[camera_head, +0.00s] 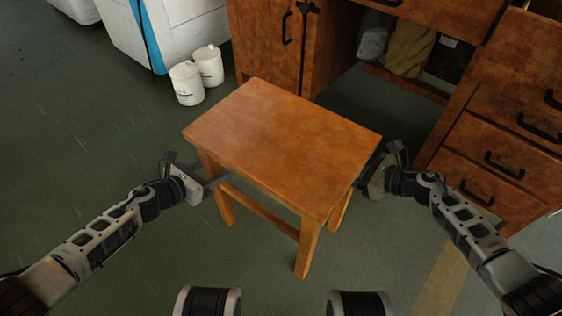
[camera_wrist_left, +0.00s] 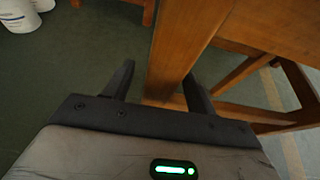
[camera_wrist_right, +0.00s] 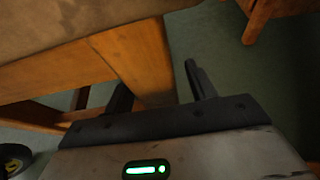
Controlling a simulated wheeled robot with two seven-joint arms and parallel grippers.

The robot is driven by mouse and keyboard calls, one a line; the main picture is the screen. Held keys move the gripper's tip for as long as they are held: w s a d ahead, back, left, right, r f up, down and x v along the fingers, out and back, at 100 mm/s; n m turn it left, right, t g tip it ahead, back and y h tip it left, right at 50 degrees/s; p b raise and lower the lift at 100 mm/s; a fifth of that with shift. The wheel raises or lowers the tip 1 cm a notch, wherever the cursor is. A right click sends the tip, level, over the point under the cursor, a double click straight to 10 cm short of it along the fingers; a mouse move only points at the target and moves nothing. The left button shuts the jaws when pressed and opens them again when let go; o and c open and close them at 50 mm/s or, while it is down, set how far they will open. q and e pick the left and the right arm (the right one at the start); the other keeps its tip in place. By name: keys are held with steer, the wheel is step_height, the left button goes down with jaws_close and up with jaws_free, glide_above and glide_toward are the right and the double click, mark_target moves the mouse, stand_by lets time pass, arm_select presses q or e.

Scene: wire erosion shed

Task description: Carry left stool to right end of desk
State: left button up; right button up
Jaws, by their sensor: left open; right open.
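A wooden stool (camera_head: 285,140) with a flat rectangular seat stands upright on the floor in front of the desk; it is the only stool in view. My left gripper (camera_head: 208,182) is below the seat at the stool's left side, open, with a stool leg (camera_wrist_left: 182,45) between its fingers in the left wrist view. My right gripper (camera_head: 368,180) is at the right side, open, with another leg (camera_wrist_right: 140,55) between its fingers in the right wrist view. Its fingers are partly hidden in the head view. The wooden desk (camera_head: 268,35) stands behind, its right drawers (camera_head: 490,150) at the right.
Two white buckets (camera_head: 187,83) stand on the floor left of the desk, beside a white machine cabinet (camera_head: 185,30). Bags (camera_head: 408,50) sit in the desk's recess. The floor at left is clear. A yellow line (camera_head: 442,280) crosses the floor at lower right.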

arm_select(q)
steer(key=shift+w+d, duration=0.1)
arm_select(e)
steer(key=shift+w+a, duration=0.1)
steer(key=shift+a, duration=0.05)
arm_select(q)
jaws_close()
arm_select(e)
jaws_close()
arm_select(q)
steer(key=shift+f, duration=0.1)
stand_by(0.9)
